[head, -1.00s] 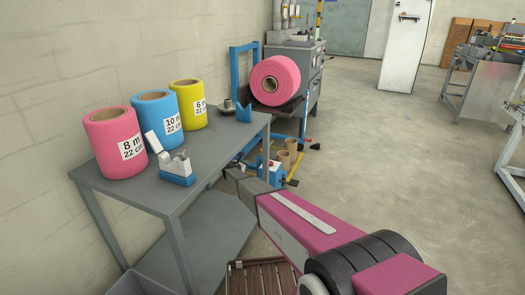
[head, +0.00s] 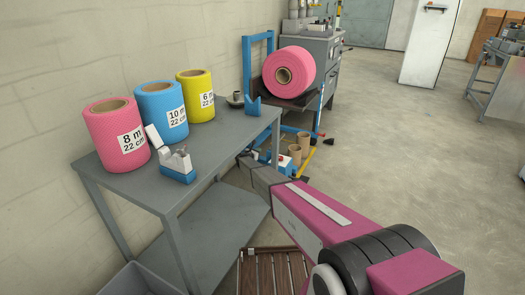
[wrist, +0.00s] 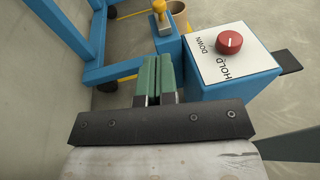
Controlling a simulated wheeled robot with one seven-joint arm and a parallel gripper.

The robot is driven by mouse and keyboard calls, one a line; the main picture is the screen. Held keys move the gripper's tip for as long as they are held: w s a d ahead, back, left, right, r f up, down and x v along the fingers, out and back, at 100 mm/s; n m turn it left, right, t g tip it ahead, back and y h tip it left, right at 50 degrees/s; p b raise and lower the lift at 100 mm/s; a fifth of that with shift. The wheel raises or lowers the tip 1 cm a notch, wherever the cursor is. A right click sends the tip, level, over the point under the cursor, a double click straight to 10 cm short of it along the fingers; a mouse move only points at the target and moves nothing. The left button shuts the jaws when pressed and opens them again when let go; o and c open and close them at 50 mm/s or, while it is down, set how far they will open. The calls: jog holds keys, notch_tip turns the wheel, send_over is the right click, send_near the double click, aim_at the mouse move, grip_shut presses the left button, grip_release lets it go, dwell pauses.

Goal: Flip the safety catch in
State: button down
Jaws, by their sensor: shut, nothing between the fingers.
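In the wrist view a blue control box with a white top carries a red knob (wrist: 229,42) and the words HOLD and DOWN. To its left an orange lever (wrist: 159,10) stands on a smaller blue block (wrist: 166,44); it may be the safety catch, but no label shows. My gripper (wrist: 158,62) has its green fingers shut together with nothing between them, left of the control box and just short of the smaller block. In the head view the control box (head: 291,156) shows beyond my arm, and the fingers cannot be made out.
A blue frame (wrist: 91,50) stands close on the left in the wrist view. In the head view a grey table (head: 205,165) holds pink, blue and yellow rolls and a tape dispenser. A large pink roll (head: 305,64) sits beyond. Floor at the right is open.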

jog(key=x, duration=1.3)
jog(key=shift+w, duration=0.1)
jog(key=shift+d, duration=0.1)
